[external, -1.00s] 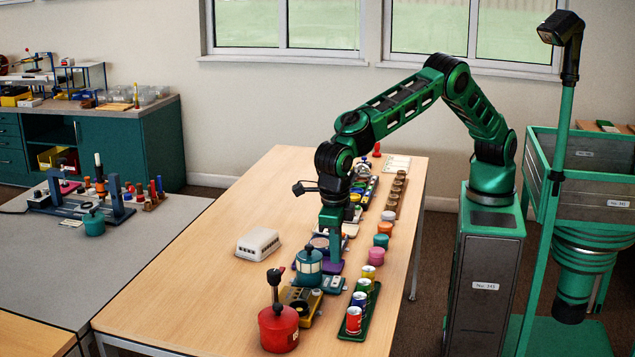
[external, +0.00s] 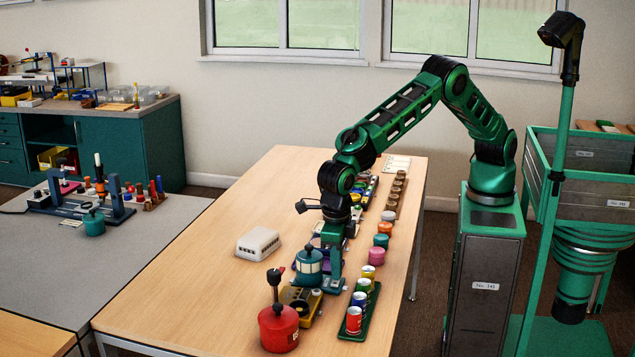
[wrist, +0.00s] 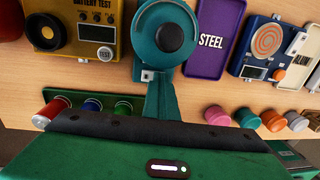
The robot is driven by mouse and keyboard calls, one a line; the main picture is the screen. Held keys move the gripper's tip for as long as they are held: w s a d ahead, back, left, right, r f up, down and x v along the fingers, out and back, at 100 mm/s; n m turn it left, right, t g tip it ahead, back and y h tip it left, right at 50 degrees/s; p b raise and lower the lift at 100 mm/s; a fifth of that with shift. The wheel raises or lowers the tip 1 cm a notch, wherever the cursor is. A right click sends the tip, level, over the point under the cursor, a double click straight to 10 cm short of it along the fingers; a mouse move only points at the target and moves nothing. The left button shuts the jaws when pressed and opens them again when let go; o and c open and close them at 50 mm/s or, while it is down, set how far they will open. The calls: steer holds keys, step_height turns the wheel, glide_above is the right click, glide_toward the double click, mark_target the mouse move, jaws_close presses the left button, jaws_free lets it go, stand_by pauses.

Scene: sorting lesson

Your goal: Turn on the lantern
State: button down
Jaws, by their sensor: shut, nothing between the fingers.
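The lantern, a teal drum with a dark domed top, stands near the front of the table in the external view (external: 308,264). In the wrist view the lantern (wrist: 163,32) shows from above at the top centre. My gripper (external: 331,286) points down just right of the lantern, low over the table. In the wrist view its shut, empty fingers (wrist: 163,76) reach toward the lantern's base. Whether they touch anything cannot be told.
A yellow battery tester (wrist: 60,36) and a red canister with a lever (external: 279,326) stand in front of the lantern. A purple STEEL tray (wrist: 212,40) lies behind it. A green rack with cans (external: 371,324) stands to the right. The left tabletop is mostly clear around a white box (external: 258,243).

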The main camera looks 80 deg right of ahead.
steer(key=shift+d+f+y, duration=0.45)
steer(key=shift+f+y, duration=0.05)
steer(key=shift+y, duration=0.2)
steer(key=shift+f, duration=0.1)
steer(key=shift+a+r, duration=0.25)
steer(key=shift+a, duration=0.5)
steer(key=shift+a+f, duration=0.15)
steer(key=shift+a, duration=0.05)
steer(key=shift+s, duration=0.1)
step_height(320, 180, up, 15)
steer(key=shift+w, duration=0.3)
steer(key=shift+d, duration=0.15)
